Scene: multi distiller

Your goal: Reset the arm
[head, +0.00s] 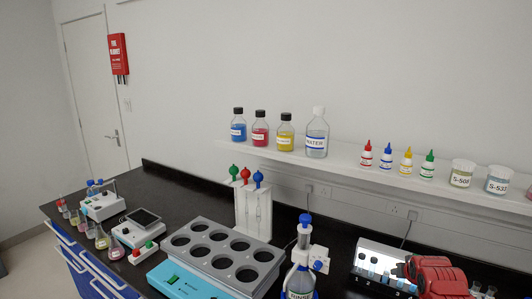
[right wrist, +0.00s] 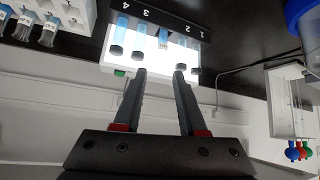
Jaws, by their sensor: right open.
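My right gripper (right wrist: 159,70) is open, its two dark fingers apart with nothing held between them. In the right wrist view it points toward a lit white rack (right wrist: 160,57) with a dark numbered edge, which looks upside down there. Several blue tubes (right wrist: 162,38) stand in this rack. In the head view the rack (head: 368,248) is at the lower right. My red right arm (head: 437,275) is just right of it and hides part of it. The fingertips are hard to make out there. My left gripper is not in view.
A heating block with round wells (head: 225,252) and a rinse bottle (head: 300,282) stand on the black bench, left of the rack. A white wall shelf (head: 345,172) carries bottles. In the wrist view, another white rack (right wrist: 62,12) holds tubes.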

